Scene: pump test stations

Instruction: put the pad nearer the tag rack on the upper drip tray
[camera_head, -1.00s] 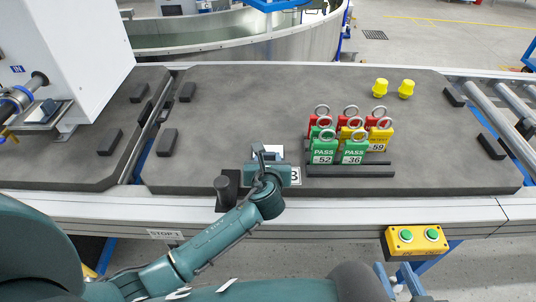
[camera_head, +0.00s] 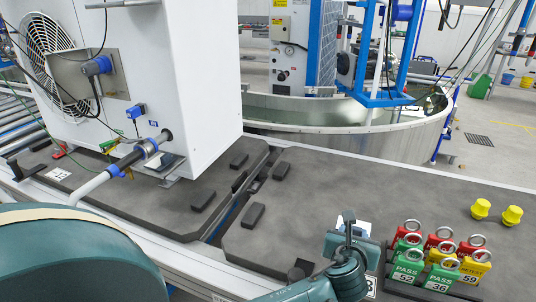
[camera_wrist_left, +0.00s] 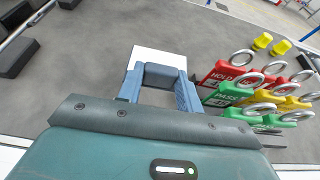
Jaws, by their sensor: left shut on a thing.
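My left gripper (camera_head: 347,240) is low over the grey table mat, just left of the tag rack. In the left wrist view, its fingers (camera_wrist_left: 162,85) close on a white square pad (camera_wrist_left: 158,55) with a blue-grey bar. In the head view part of the white pad (camera_head: 366,228) shows behind the fingers. The tag rack (camera_head: 408,289) is dark and holds red, yellow and green padlock tags. A small metal ledge (camera_head: 174,167) sits under the hose end on the white cabinet; I cannot tell whether it is the upper drip tray. No second pad is clear. My right gripper is out of view.
The white cabinet (camera_head: 205,75) stands at the left, with a hose (camera_head: 110,172) in front. Several dark blocks lie on the mats, one at the mat's edge (camera_head: 253,215). Two yellow knobs (camera_head: 481,209) stand behind the rack. The mat's middle (camera_head: 330,185) is clear.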

